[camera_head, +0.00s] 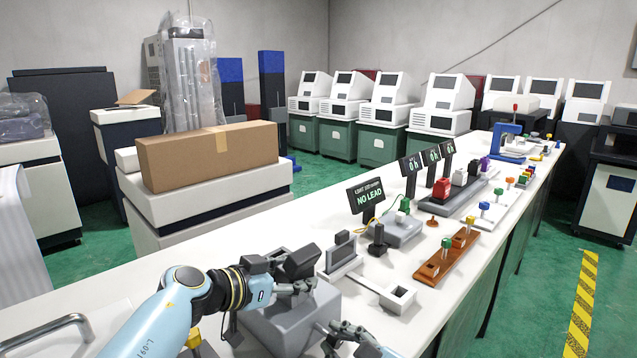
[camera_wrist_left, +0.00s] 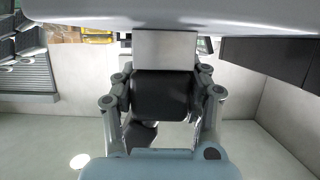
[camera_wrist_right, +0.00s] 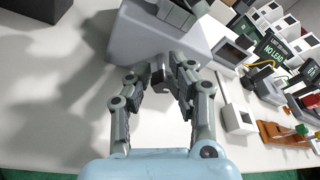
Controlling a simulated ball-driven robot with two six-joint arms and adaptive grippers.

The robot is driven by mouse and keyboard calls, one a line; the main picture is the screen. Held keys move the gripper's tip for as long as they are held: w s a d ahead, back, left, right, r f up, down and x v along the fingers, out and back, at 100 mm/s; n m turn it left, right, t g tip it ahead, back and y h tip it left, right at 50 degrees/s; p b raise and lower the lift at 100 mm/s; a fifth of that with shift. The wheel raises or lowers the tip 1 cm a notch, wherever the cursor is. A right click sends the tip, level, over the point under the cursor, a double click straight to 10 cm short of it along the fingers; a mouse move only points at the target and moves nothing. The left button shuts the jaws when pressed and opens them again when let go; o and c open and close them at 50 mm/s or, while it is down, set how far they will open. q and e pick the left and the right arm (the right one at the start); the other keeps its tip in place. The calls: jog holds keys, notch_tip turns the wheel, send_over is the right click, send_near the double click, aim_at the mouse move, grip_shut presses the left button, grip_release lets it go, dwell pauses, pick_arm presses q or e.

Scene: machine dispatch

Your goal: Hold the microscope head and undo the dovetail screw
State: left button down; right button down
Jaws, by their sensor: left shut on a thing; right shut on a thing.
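The microscope is a grey body (camera_head: 275,325) at the front of the bench with a dark head (camera_head: 302,262) on its upper part. My left gripper (camera_head: 306,286) is at the head. In the left wrist view its fingers are shut on the dark head block (camera_wrist_left: 163,95), under a silver plate (camera_wrist_left: 165,52). My right gripper (camera_head: 347,332) is low at the microscope's right side. In the right wrist view its fingers are shut on a small dark screw knob (camera_wrist_right: 158,73) beside the grey body. The fingers partly hide the knob.
A grey fixture with a white open-ended socket (camera_head: 398,297) stands right of the microscope. A "NO LEAD" sign (camera_head: 367,198), a dark joystick (camera_head: 377,240) and a brown rack (camera_head: 445,258) of coloured knobs stand behind it. A metal handle (camera_head: 45,334) is at the left.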

jog(key=shift+s+a+f, duration=0.35)
jog(key=shift+s+a, duration=0.1)
jog(key=shift+a, duration=0.05)
jog(key=shift+s+a+r, duration=0.1)
jog(key=shift+s+r, duration=0.05)
jog(key=shift+r, duration=0.05)
jog(key=shift+s, duration=0.1)
jog(key=s+d, duration=0.1)
jog(key=d, duration=0.1)
jog(key=s+d, duration=0.2)
jog(key=shift+s+d+r, duration=0.15)
jog(key=shift+s+r, duration=0.05)
jog(key=shift+s, duration=0.05)
jog(key=shift+d, duration=0.1)
jog(key=shift+w+d+r, duration=0.1)
jog(key=shift+d, duration=0.35)
jog(key=shift+w+d+r, duration=0.1)
jog(key=shift+d, duration=0.3)
jog(key=shift+w+a, duration=2.4)
jog(key=shift+a, duration=0.05)
jog(key=shift+f, duration=0.4)
